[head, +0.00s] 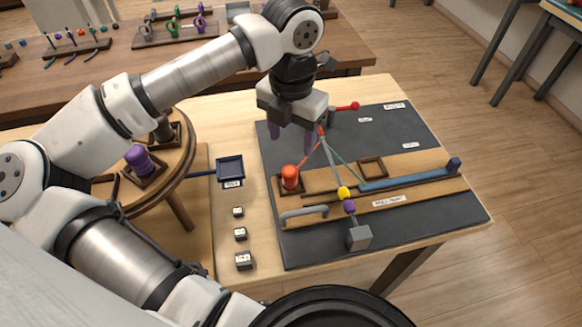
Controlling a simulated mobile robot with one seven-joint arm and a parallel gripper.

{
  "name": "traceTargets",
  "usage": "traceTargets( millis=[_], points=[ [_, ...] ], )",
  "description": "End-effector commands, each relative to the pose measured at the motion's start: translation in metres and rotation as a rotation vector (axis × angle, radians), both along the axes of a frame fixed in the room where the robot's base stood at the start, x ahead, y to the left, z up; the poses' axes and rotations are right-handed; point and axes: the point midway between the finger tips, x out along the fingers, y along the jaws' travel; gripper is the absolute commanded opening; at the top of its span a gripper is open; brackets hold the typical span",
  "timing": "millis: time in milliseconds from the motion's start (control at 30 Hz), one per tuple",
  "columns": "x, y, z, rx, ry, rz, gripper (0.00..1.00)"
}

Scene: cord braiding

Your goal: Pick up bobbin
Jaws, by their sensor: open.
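An orange-red bobbin (290,177) stands upright at the left end of the wooden strip on the dark mat, with a red cord running up from it. A purple bobbin (138,157) sits in a square holder on the round stand at left. My gripper (291,140) points down above the mat's upper left part, behind the orange-red bobbin in the picture. Its two fingers are apart, and I see nothing between them. I cannot tell its height. Red, grey and green cords (334,165) fan out from a point just right of it.
An empty square holder (371,167), a blue bar (405,180), a grey handle (303,213) and a grey block (359,237) are on the mat side. Yellow (343,193) and purple (349,206) balls lie near the middle. A dark blue tray (230,170) is left of the mat.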

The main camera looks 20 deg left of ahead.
Motion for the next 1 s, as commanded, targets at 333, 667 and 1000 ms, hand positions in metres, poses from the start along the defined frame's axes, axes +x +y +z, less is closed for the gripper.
traceTargets(
  millis=[333, 667, 1000],
  points=[
    [0.000, -0.001, -0.060, -0.004, 0.000, -0.002, 0.57],
    [0.004, 0.004, -0.088, -0.008, 0.002, -0.002, 0.57],
    [0.006, 0.005, -0.119, -0.003, -0.001, -0.003, 0.57]
  ],
)
